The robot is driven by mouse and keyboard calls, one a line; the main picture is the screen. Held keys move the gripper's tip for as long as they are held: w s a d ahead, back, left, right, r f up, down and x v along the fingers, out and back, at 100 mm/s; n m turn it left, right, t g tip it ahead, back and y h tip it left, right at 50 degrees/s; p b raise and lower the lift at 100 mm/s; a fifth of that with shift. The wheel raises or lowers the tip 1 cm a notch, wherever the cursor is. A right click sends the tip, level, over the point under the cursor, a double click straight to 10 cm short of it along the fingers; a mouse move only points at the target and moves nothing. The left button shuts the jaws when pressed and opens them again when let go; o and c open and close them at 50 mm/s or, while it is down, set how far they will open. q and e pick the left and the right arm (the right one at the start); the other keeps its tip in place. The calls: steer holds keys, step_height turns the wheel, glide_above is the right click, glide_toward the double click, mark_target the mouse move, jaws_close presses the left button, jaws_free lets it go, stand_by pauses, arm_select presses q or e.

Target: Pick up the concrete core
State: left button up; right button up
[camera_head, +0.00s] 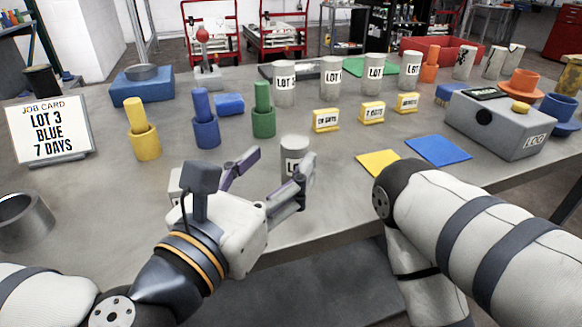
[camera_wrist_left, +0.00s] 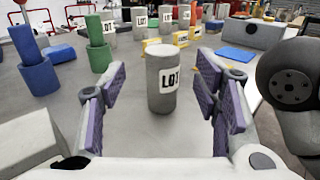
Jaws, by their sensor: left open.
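A grey concrete core (camera_head: 294,146) with a white label starting "LO" stands upright near the table's front, partly hidden by a finger of my left gripper (camera_head: 275,170). In the left wrist view, the core (camera_wrist_left: 161,62) is centred ahead, label reading "LOT", its number out of sight. My left gripper is open, fingers on either side of the core's line, with visible gaps at both sides. More labelled cores (camera_head: 330,76) stand in a row at the back. The job card (camera_head: 48,132) reads LOT 3, BLUE, 7 DAYS. My right gripper is out of view.
Yellow (camera_head: 145,140), blue (camera_head: 206,130) and green (camera_head: 263,122) cups with rods stand behind my left gripper. Small yellow day signs (camera_head: 326,120), yellow and blue mats (camera_head: 438,151) and a grey box (camera_head: 500,128) lie to the right. My right arm covers the right front.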

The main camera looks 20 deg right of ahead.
mark_target(288, 152)
arm_select(q)
steer(key=x, duration=0.5)
steer(key=shift+d+r, duration=0.1)
steer(key=shift+d, duration=0.2)
jaws_close()
steer(key=shift+r+p, duration=0.15)
steer(key=shift+p, duration=0.15)
